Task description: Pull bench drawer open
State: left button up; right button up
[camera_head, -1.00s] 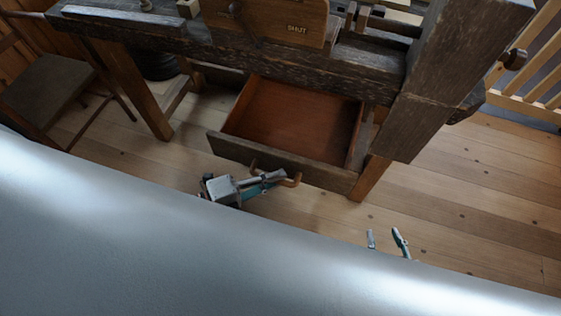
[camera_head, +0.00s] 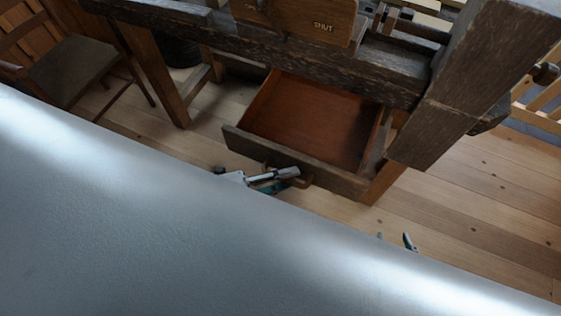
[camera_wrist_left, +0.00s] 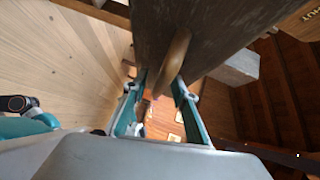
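The bench drawer (camera_head: 312,120) is pulled well out of the dark wooden bench (camera_head: 330,62), its reddish-brown inside empty. Its dark front has a curved wooden handle (camera_head: 300,181), seen close up in the left wrist view (camera_wrist_left: 173,62). My left gripper (camera_head: 288,179) is at the handle. In the left wrist view its two teal-sided fingers (camera_wrist_left: 160,82) stand apart, with the handle's lower end between or just above the tips; contact is unclear. My right gripper (camera_head: 395,240) shows only two separated fingertips, empty, above the floor, right of the drawer.
A chair (camera_head: 75,70) stands at the left. Bench legs (camera_head: 155,75) flank the drawer, with a thick upright post (camera_head: 470,85) at the right. Wooden floor (camera_head: 480,200) is clear at the right. My own pale body covers the lower picture.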

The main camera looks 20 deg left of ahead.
pick_arm(q)
jog(key=v, duration=1.2)
jog(key=shift+r, duration=0.1)
dwell(0.4)
jog(key=w+f+n+y+p, duration=0.2)
jog(key=w+f+n+y, duration=0.3)
jog(key=n, duration=1.6)
notch_tip(320, 180, down, 4)
jog(key=y, duration=0.4)
jog(key=shift+n+g+y+p, duration=0.3)
jog(key=shift+d+f, duration=0.1)
